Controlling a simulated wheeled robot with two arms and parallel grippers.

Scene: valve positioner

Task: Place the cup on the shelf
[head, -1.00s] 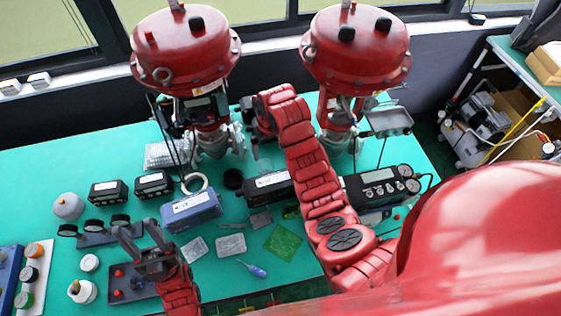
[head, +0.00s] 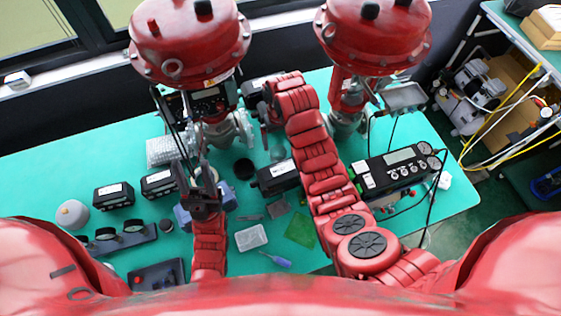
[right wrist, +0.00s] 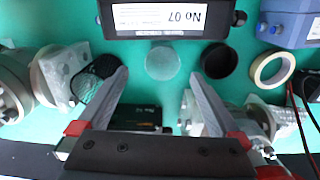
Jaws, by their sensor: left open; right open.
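Which one the task means is unclear. My right gripper (right wrist: 162,76) is open, pointing at the table. My left gripper (head: 197,170) is open and empty above the blue box.
Two large red valves (head: 190,40) stand at the back. A black labelled box (head: 276,177) lies close to my right gripper. A positioner (head: 395,172) is right of my right arm. A tape ring (right wrist: 271,70) shows in the right wrist view. Clear table (head: 70,180) lies left.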

